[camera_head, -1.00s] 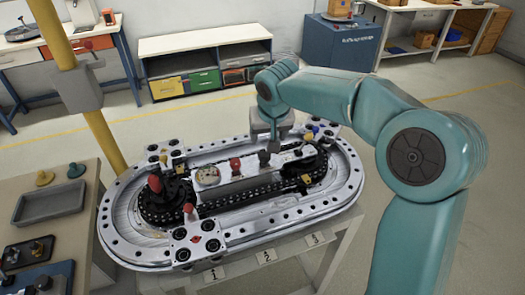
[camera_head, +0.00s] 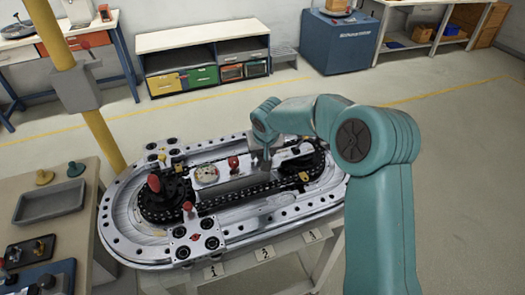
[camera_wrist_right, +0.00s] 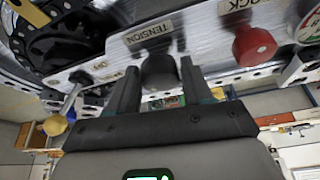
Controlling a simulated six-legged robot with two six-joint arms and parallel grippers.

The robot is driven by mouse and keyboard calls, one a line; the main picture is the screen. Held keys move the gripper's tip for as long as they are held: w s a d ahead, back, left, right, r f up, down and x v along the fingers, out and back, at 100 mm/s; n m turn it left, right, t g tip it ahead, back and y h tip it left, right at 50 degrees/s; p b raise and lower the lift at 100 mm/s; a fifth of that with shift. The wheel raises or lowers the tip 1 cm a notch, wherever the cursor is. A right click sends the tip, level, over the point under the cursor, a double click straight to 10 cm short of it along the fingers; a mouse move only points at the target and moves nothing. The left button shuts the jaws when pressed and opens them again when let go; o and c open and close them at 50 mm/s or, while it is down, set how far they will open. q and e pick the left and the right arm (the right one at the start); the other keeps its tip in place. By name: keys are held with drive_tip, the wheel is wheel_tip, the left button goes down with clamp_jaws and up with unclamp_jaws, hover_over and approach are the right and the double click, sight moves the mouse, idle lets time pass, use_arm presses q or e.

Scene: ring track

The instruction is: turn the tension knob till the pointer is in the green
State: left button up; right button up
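The black tension knob (camera_wrist_right: 158,70) sits under a "TENSION" label on the metal panel in the right wrist view. My right gripper (camera_wrist_right: 158,82) has one finger on each side of the knob, open, with narrow gaps. In the head view, my right gripper (camera_head: 260,160) is at the panel in the middle of the ring track (camera_head: 270,220) and hides the knob. The round pale gauge (camera_head: 206,173) stands left of it; its pointer and green zone are too small to read. Only the gauge's edge (camera_wrist_right: 308,28) shows in the wrist view. My left gripper is out of view.
A red lock knob (camera_wrist_right: 254,46) is beside the tension knob, and a yellow-tipped lever (camera_wrist_right: 56,125) is on its other side. A black chain (camera_head: 235,198) loops around the panel. A grey tray (camera_head: 50,202) lies on the left bench.

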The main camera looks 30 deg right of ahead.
drive_tip(key=c, duration=0.6)
drive_tip(key=shift+o, duration=0.2)
drive_tip(key=shift+n, duration=0.4)
drive_tip(key=n+y+p, duration=0.1)
drive_tip(key=n+p, duration=0.1)
drive_tip(key=shift+r+n, duration=0.15)
drive_tip(key=shift+n, duration=0.25)
drive_tip(key=n+y, duration=0.1)
drive_tip(key=n, duration=0.1)
drive_tip(key=shift+w+n+p, duration=0.1)
drive_tip(key=shift+n+p, duration=0.2)
drive_tip(key=n+y, duration=0.1)
drive_tip(key=n+b, duration=0.1)
drive_tip(key=n, duration=0.1)
drive_tip(key=shift+f+n+y, duration=0.2)
drive_tip(key=shift+n+y, duration=0.1)
drive_tip(key=shift+y, duration=0.1)
drive_tip(key=shift+r+n+g+y+b, duration=0.1)
drive_tip(key=shift+n+g+y+b, duration=0.25)
drive_tip(key=shift+n, duration=0.6)
drive_tip(key=shift+n+g+y+b, duration=0.1)
drive_tip(key=shift+n+y+b, duration=0.15)
drive_tip(key=shift+n+b, duration=0.5)
drive_tip(key=shift+n, duration=0.4)
